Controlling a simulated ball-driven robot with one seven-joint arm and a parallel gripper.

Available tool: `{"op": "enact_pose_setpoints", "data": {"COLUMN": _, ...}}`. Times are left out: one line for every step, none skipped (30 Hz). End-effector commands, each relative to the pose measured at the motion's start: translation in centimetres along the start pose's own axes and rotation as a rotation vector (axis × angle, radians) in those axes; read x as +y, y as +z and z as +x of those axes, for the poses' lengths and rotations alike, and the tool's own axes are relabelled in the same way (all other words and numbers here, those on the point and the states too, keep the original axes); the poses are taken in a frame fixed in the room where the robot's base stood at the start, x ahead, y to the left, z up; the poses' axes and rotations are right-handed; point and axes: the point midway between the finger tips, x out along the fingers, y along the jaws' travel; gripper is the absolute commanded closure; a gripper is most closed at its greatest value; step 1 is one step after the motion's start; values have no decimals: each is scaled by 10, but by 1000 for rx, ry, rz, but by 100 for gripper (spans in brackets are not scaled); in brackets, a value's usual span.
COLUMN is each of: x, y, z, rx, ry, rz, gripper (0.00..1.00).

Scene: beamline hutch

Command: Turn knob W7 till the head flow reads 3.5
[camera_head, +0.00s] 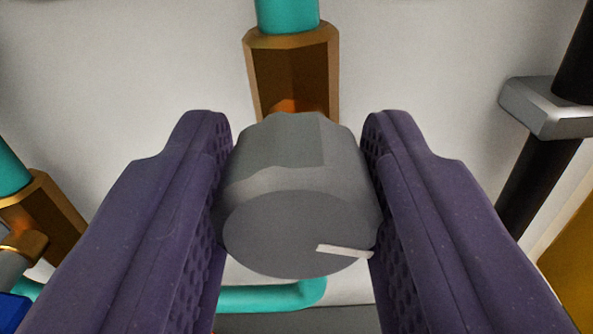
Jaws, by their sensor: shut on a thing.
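A grey, fluted knob (290,232) is in the middle of the camera_head view, its flat round face toward me. A white pointer mark (344,251) on the face points right and slightly down. My gripper (298,195) has its two purple, dimpled fingers on the left and right sides of the knob, shut on it. No label W7 and no flow reading are in view.
A brass fitting (318,72) with a teal pipe (287,14) is above and behind the knob. Another brass fitting (52,215) is at the left. A teal pipe (265,297) runs below. A black rod (540,182) with a grey clamp (545,108) stands at the right, before a pale wall (440,60).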

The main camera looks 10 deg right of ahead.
Motion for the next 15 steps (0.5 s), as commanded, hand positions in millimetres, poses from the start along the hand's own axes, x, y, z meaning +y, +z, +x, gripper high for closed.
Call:
{"op": "enact_pose_setpoints", "data": {"x": 1, "y": 2, "z": 1, "rx": 4, "ry": 1, "rz": 32, "gripper": 89}}
{"op": "enact_pose_setpoints", "data": {"x": 1, "y": 2, "z": 1, "rx": 5, "ry": 1, "rz": 63, "gripper": 89}}
{"op": "enact_pose_setpoints", "data": {"x": 2, "y": 4, "z": 1, "rx": 5, "ry": 1, "rz": 110, "gripper": 89}}
{"op": "enact_pose_setpoints", "data": {"x": 2, "y": 4, "z": 1, "rx": 6, "ry": 1, "rz": 144, "gripper": 89}}
{"op": "enact_pose_setpoints", "data": {"x": 2, "y": 4, "z": 1, "rx": 6, "ry": 0, "rz": 174, "gripper": 89}}
{"op": "enact_pose_setpoints", "data": {"x": 2, "y": 3, "z": 1, "rx": 6, "ry": 0, "rz": 210, "gripper": 89}}
{"op": "enact_pose_setpoints", "data": {"x": 2, "y": 2, "z": 1, "rx": 6, "ry": 0, "rz": 230, "gripper": 89}}
{"op": "enact_pose_setpoints", "data": {"x": 1, "y": 2, "z": 1, "rx": 6, "ry": -1, "rz": 245, "gripper": 90}}
{"op": "enact_pose_setpoints", "data": {"x": 1, "y": 1, "z": 0, "rx": 5, "ry": -1, "rz": 259, "gripper": 90}}
{"op": "enact_pose_setpoints", "data": {"x": 1, "y": 0, "z": 0, "rx": 5, "ry": -1, "rz": 264, "gripper": 90}}
{"op": "enact_pose_setpoints", "data": {"x": 1, "y": -1, "z": 0, "rx": 5, "ry": -1, "rz": 266, "gripper": 90}}
{"op": "enact_pose_setpoints", "data": {"x": 1, "y": -2, "z": 0, "rx": 5, "ry": -1, "rz": 265, "gripper": 90}}
{"op": "enact_pose_setpoints", "data": {"x": 1, "y": -2, "z": 0, "rx": 5, "ry": -1, "rz": 265, "gripper": 90}}
{"op": "enact_pose_setpoints", "data": {"x": 1, "y": -2, "z": 0, "rx": 5, "ry": -1, "rz": 265, "gripper": 90}}
{"op": "enact_pose_setpoints", "data": {"x": 1, "y": -2, "z": 0, "rx": 5, "ry": -1, "rz": 264, "gripper": 90}}
